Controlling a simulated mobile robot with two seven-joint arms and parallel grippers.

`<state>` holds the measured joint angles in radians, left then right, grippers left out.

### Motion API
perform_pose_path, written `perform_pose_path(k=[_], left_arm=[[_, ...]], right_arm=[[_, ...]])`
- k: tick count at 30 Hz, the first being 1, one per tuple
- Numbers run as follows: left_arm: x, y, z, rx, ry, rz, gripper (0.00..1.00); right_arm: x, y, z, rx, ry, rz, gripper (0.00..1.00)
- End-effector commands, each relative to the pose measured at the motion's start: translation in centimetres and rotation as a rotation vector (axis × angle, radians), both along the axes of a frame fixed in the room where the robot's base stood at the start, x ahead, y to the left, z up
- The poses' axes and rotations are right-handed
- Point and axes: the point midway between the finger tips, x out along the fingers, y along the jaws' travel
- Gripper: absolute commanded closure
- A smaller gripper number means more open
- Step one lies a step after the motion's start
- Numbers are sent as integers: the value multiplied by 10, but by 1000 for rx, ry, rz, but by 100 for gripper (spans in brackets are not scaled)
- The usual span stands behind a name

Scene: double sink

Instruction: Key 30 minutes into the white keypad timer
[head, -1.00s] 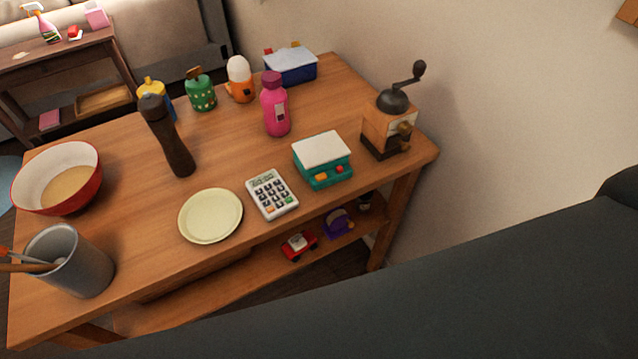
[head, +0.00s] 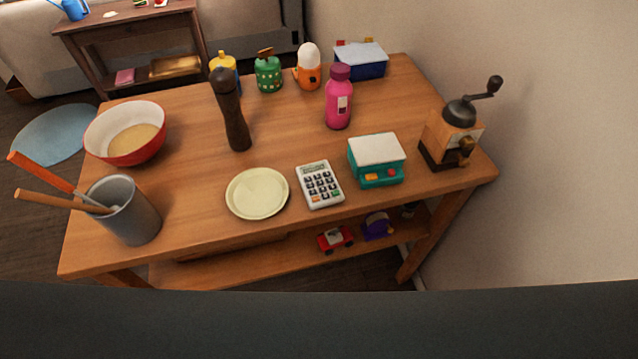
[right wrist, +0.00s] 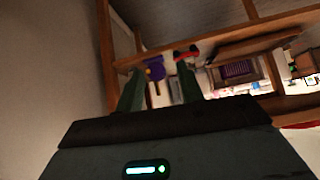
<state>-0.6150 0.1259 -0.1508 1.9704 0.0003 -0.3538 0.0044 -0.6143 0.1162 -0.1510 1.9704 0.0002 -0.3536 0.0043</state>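The white keypad timer (head: 319,185) lies on the wooden table near its front edge, keys up. It has a small display at its far end, dark keys, and an orange and a green key at the near end; the display's digits are too small to read. A cream plate (head: 257,193) is left of it and a teal scale (head: 377,160) right of it. Neither gripper shows in the head view. In the right wrist view my right gripper (right wrist: 160,80) has its two fingers apart with nothing held, and the timer is not visible there. My left gripper is out of view.
On the table (head: 185,185) stand a grey utensil cup (head: 132,213), red bowl (head: 127,133), dark pepper mill (head: 231,110), pink bottle (head: 339,98) and coffee grinder (head: 452,135). A lower shelf holds a red toy car (head: 335,239) and a purple item (head: 377,226). A wall is at right.

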Motion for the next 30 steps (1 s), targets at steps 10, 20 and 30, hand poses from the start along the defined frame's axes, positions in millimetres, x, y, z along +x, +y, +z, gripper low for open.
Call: perform_pose_path(k=[10,20,30], left_arm=[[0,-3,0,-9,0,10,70],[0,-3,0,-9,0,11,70],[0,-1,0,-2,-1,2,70]], right_arm=[[0,-1,0,-3,-1,4,100],[0,-2,0,-6,-1,6,100],[0,-2,0,-5,-1,5,100]])
